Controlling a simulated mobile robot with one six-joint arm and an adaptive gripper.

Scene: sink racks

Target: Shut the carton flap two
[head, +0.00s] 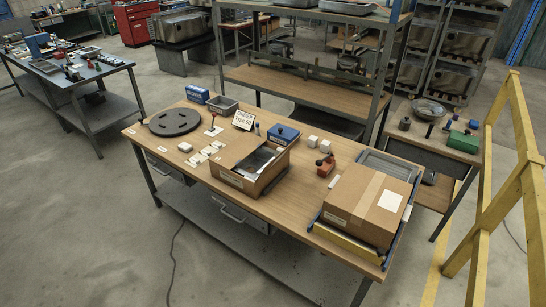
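An open cardboard carton (262,185) stands on the wooden workbench (300,240) near its middle. Something grey and silver lies inside it. A brown flap (228,151) stands out on the carton's left side. I cannot tell which flap is flap two, and the other flaps are hard to make out at this size. My gripper is not in view.
A taped, closed carton (352,201) sits on a blue-railed stand at the bench's right end. A black disc (174,122), a small sign (243,120), a blue box (284,135) and white cubes lie around the open carton. A yellow railing (490,215) stands at right.

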